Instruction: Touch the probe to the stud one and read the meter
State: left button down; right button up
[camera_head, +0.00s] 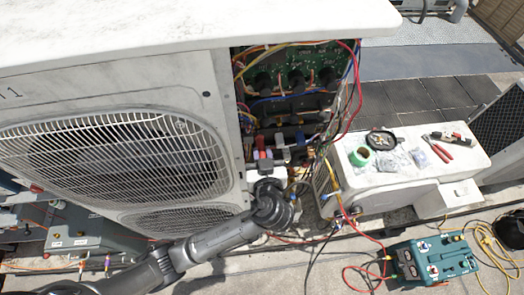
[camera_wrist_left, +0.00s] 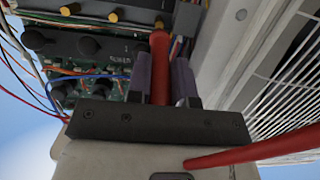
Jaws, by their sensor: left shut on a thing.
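My left gripper (camera_head: 263,166) is at the lower part of the open electrical bay. In the left wrist view the gripper (camera_wrist_left: 161,80) is shut on a red probe (camera_wrist_left: 159,58), one finger on each side. The probe points up the picture towards a row of brass studs (camera_wrist_left: 110,16). Its upper end overlaps the rightmost stud (camera_wrist_left: 158,22); I cannot tell whether they touch. No label shows which stud is stud one. A teal meter box (camera_head: 432,262) stands on the roof at the lower right; its reading is too small to make out. My right gripper is out of view.
The condenser (camera_head: 228,110) with its fan grille borders the bay on the left. A green circuit board (camera_head: 300,55) and loose coloured wires fill the bay. A white unit (camera_head: 400,185) bears tape and pliers.

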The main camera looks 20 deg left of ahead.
pick_arm(q)
jog(key=f+v, duration=0.1)
jog(key=v, duration=0.5)
dwell(0.6)
jog(key=shift+d, duration=0.1)
